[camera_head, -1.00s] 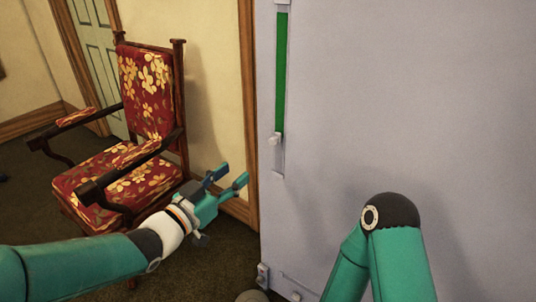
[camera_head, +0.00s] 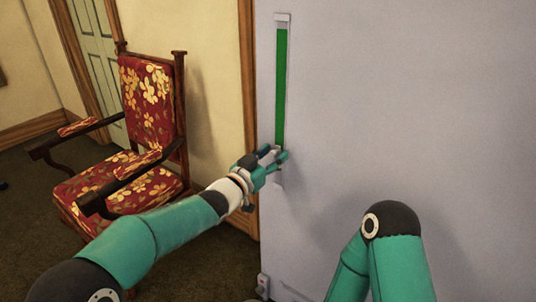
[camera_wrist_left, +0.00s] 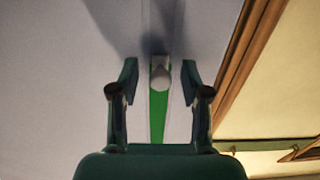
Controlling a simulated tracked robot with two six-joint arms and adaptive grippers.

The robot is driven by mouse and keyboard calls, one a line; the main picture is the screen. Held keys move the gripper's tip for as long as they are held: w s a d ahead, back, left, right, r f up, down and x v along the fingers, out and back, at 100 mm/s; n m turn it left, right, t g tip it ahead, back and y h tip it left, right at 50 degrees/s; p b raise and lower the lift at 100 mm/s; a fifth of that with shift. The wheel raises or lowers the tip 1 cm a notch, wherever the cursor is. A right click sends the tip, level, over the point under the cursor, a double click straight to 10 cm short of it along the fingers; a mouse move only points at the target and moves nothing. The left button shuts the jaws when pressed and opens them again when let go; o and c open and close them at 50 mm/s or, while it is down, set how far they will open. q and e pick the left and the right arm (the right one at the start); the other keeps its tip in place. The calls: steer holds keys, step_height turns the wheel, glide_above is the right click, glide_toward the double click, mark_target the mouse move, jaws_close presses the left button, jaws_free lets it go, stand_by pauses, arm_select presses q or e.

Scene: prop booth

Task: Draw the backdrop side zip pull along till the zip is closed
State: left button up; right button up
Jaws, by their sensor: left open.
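The backdrop (camera_head: 400,120) is a large pale grey upright panel. Its side zip (camera_head: 281,85) is a vertical strip near the left edge, with green showing along most of its length. The zip pull (camera_wrist_left: 160,72) is a small pale knob at the lower end of the green in the wrist view. My left gripper (camera_head: 279,156) is at that lower end and covers the pull in the head view. In the wrist view its open fingers (camera_wrist_left: 159,82) stand either side of the pull, with gaps. My right gripper is out of view.
A red floral armchair (camera_head: 147,90) stands left of the backdrop, behind my left arm. A wooden door frame (camera_head: 248,80) runs close beside the backdrop's left edge. My right arm is folded low in front of the panel.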

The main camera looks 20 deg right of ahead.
arm_select(q)
steer(key=shift+w+d, duration=0.15)
steer(key=shift+d, duration=0.05)
jaws_close()
